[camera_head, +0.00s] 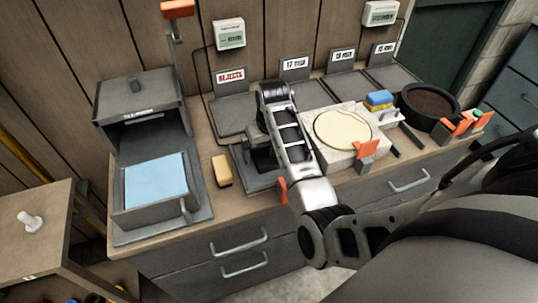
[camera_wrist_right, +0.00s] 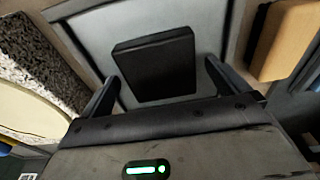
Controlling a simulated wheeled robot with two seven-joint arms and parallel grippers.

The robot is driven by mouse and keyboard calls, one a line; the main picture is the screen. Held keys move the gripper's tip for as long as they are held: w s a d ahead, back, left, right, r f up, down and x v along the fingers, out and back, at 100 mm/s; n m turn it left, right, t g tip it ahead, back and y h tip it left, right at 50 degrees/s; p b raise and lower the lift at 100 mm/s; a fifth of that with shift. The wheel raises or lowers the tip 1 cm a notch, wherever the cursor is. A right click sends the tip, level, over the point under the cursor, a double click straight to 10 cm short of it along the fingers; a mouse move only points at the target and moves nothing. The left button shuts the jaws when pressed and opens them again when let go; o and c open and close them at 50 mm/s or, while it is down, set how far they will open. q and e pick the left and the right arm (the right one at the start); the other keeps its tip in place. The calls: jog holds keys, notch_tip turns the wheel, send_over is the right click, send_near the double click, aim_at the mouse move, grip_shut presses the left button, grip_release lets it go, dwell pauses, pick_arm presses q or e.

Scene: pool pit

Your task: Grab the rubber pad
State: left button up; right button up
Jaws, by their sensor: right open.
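The rubber pad, seen as a dark rectangular block (camera_wrist_right: 153,66), lies on a grey tray (camera_wrist_right: 208,22) in the right wrist view. My right gripper (camera_wrist_right: 160,66) is open, with one finger on each side of the pad in that picture. Gaps show between the pad and both fingers, and I cannot tell the height left above it. In the head view my right gripper (camera_head: 259,143) points down over the grey tray (camera_head: 243,181), and the arm largely hides the pad. My left gripper is not in view.
A yellow block (camera_head: 222,171) sits just left of the tray. A grey box with a light blue panel (camera_head: 155,180) stands further left. A stone slab (camera_head: 346,168) with a cream disc (camera_head: 343,133) is at the right. A black round bowl (camera_head: 428,103) stands beyond.

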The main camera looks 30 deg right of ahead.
jog(key=shift+f+p, duration=0.2)
jog(key=shift+p, duration=0.1)
dwell(0.4)
jog(key=c, duration=1.1)
